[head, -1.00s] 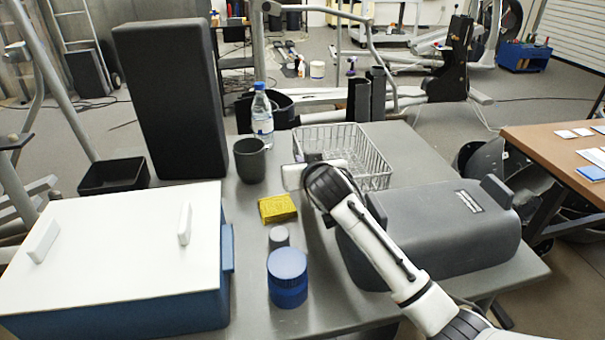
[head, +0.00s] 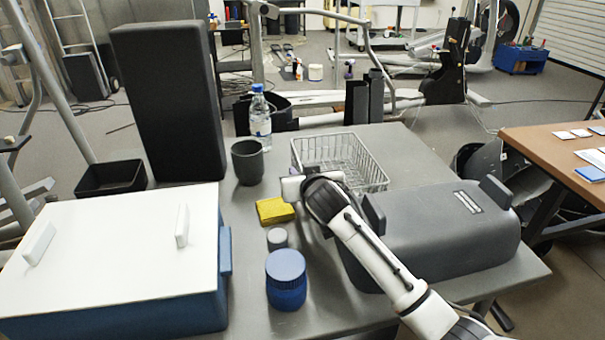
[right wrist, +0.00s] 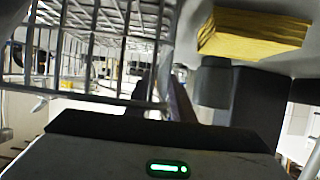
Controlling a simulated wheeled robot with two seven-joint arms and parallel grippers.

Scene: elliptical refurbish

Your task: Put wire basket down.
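The wire basket (head: 368,168) is at the middle of the grey table (head: 408,146), upright and open at the top. My right gripper (head: 313,172) is at its near left corner, shut on its wire rim; my own wrist partly hides the fingers. In the right wrist view the basket's wire wall (right wrist: 85,75) fills the upper left, against the dark fingers (right wrist: 165,95). Whether the basket's bottom touches the table is hidden. My left gripper is not in view.
Left of my wrist are a yellow sponge (head: 275,210), a small grey jar (head: 277,239) and a blue jar (head: 286,280). A dark cup (head: 248,162) and a bottle (head: 260,118) stand behind. A grey case (head: 440,235) is at right, a white-lidded box (head: 110,245) at left.

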